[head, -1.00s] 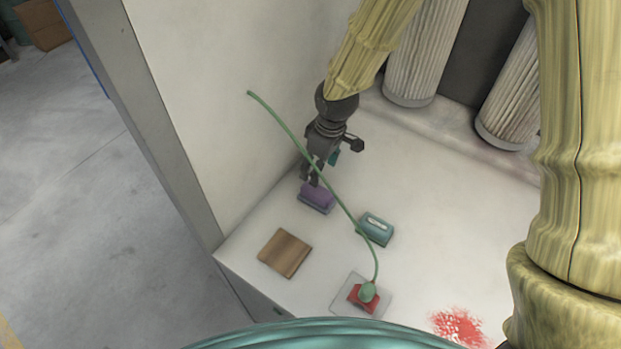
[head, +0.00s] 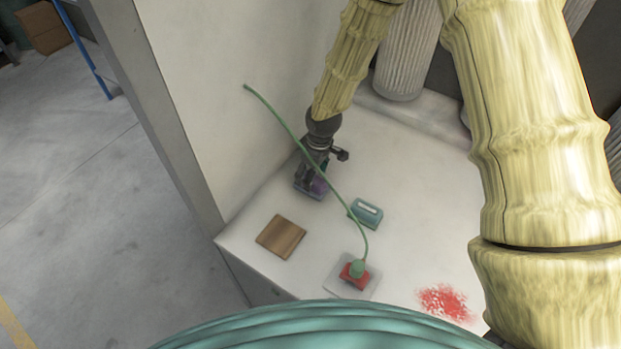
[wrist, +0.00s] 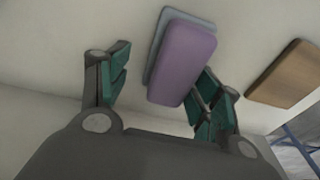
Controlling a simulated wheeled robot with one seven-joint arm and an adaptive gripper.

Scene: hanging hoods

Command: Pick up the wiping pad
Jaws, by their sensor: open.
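The wiping pad, a purple block on a blue-grey base, lies on the white worktop; I take this to be the pad the task names. In the wrist view the pad (wrist: 185,50) sits between the two open fingers of my gripper (wrist: 165,62), with its far end reaching beyond them. The right finger is close to its side and a gap shows at the left finger; I cannot tell whether either touches. In the head view my gripper (head: 311,178) is down over the pad (head: 319,187) and partly hides it.
A brown wooden block (head: 281,237) lies in front of the pad; it also shows in the wrist view (wrist: 288,75). A teal box (head: 366,213) lies to the right. A green cord (head: 294,136) rises from a red item (head: 353,277). A white wall (head: 215,110) stands close left.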

